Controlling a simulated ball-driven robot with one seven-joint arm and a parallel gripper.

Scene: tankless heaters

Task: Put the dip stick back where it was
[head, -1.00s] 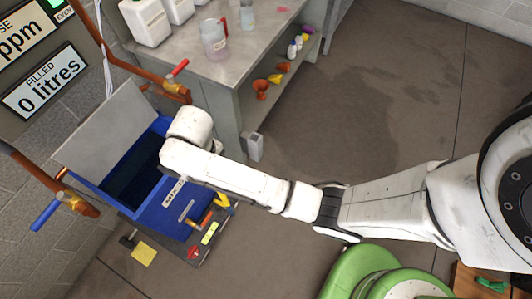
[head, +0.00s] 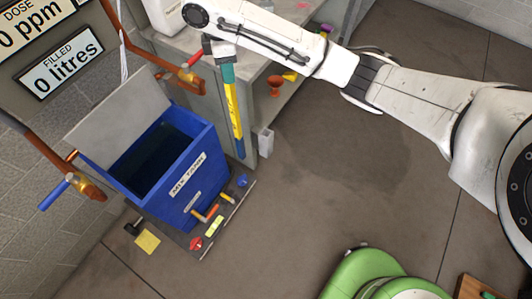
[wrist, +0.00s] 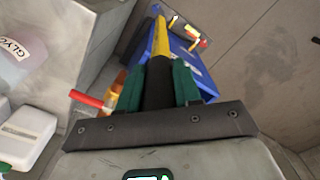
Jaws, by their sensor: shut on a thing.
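The dip stick (head: 236,115) is long and flat, yellow with dark marks and a blue lower end. My gripper (head: 229,78) is shut on its upper end, and the stick hangs nearly upright, to the right of the blue mix tank (head: 183,190). In the wrist view, the green fingers of my gripper (wrist: 158,85) close on a dark handle, with the yellow part of the stick (wrist: 161,42) reaching away beyond it. A small pale grey box-like holder (head: 265,142) is by the bench, just right of the stick's lower end.
The tank has an open lid (head: 112,112) and dark liquid inside. A grey bench (head: 215,95) with a lower shelf stands behind the stick. Copper pipes with a red-handled valve (head: 190,72) run near the tank. Open floor (head: 350,170) lies to the right.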

